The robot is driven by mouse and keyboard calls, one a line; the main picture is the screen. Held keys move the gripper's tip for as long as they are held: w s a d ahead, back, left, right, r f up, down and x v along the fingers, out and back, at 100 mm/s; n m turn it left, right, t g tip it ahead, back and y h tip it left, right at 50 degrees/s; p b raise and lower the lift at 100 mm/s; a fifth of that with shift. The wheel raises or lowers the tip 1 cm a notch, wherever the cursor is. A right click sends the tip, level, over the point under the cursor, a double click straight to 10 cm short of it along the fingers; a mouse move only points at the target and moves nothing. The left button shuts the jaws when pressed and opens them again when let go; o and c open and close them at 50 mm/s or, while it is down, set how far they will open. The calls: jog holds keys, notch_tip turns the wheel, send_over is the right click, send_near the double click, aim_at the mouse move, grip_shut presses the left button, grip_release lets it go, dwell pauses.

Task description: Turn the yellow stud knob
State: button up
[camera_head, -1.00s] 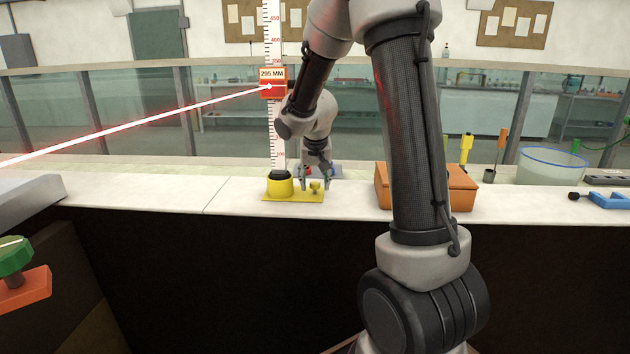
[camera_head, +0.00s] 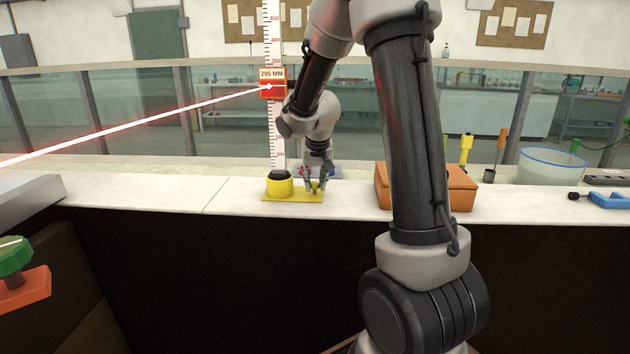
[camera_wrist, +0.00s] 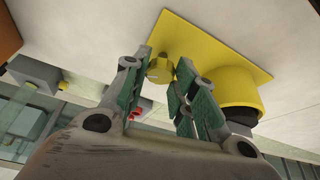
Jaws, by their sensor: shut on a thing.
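The yellow stud knob (camera_wrist: 160,70) stands on a yellow base plate (camera_wrist: 205,45) in the wrist view. My gripper (camera_wrist: 161,72) is shut on the knob, with one green-padded finger on each side of it. In the head view my gripper (camera_head: 315,187) points down at the right part of the yellow plate (camera_head: 290,196), and its fingers mostly hide the knob. A yellow round socket (camera_head: 279,186) with a dark top stands on the left of the same plate, beside the gripper, and holds the foot of the white measuring staff (camera_head: 277,135).
A red slider (camera_head: 272,90) marked 295 MM sits on the staff, with a red beam meeting it from the left. An orange box (camera_head: 462,188) stands right of the gripper. A blue clamp (camera_head: 605,199) lies far right. The pale ledge (camera_head: 150,195) is clear at left.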

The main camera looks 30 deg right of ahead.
jog(key=n, duration=0.2)
jog(key=n+y, duration=0.2)
jog(key=n, duration=0.1)
jog(key=shift+d+n+t, duration=0.25)
jog(key=shift+n+t, duration=0.05)
jog(key=n+y, duration=0.1)
jog(key=n, duration=0.1)
jog(key=n+y, duration=0.1)
jog(key=n, duration=0.2)
jog(key=shift+d+n+g, duration=0.15)
jog(key=shift+n+g, duration=0.15)
jog(key=shift+g, duration=0.1)
jog(key=o, duration=1)
jog(key=v, duration=1.2)
jog(key=shift+w+d, duration=0.1)
jog(key=shift+d, duration=0.15)
